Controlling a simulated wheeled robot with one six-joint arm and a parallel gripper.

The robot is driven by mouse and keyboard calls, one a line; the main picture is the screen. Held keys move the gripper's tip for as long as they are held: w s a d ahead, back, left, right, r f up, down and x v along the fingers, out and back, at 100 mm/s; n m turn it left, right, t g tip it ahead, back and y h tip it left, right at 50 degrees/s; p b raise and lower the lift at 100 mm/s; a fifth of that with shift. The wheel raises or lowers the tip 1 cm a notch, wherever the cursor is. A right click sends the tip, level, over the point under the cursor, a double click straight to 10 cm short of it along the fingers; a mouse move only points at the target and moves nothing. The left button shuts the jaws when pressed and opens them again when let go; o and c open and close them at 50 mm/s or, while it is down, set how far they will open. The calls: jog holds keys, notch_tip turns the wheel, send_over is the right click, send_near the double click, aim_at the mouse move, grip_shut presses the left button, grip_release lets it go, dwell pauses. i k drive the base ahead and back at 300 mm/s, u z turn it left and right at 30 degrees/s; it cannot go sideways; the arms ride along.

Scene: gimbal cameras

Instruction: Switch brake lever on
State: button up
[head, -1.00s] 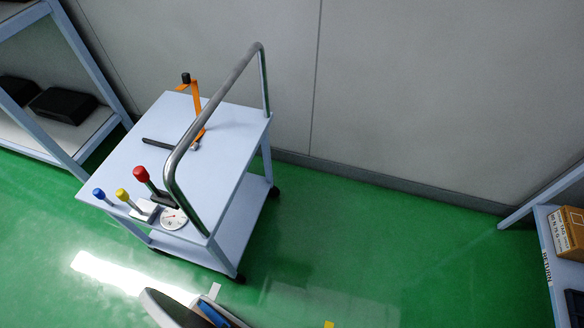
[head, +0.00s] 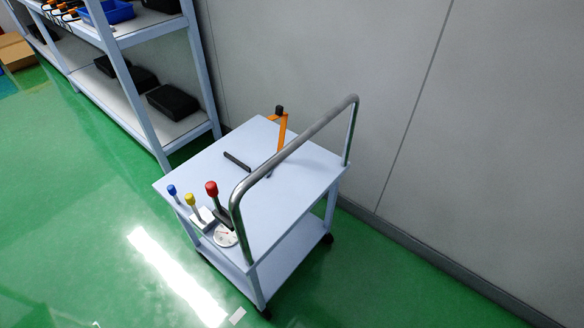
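A pale blue cart (head: 262,200) with a bent metal handle (head: 297,144) stands near the wall. Three levers stand at its near left end: a blue-knobbed lever (head: 172,190), a yellow-knobbed lever (head: 190,199) and a larger red-knobbed lever (head: 212,188). A round white dial (head: 226,236) sits beside the red one. An orange upright lever with a black top (head: 282,129) stands at the far edge. I cannot tell which of these is the brake lever, nor its on position. My gripper is not in view.
A dark bar-like tool (head: 237,161) lies on the cart top. A shelf (head: 141,113) with black boxes and a blue bin (head: 110,12) stands at upper left. A cardboard box (head: 15,53) is at far left. Green floor (head: 90,230) is clear at left and front.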

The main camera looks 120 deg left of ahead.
aim_at(210, 188)
jog(key=u, duration=3.85)
jog(key=i, duration=0.5)
jog(key=k, duration=1.35)
jog(key=z, duration=0.3)
jog(key=i, duration=0.8)
jog(key=u, duration=0.35)
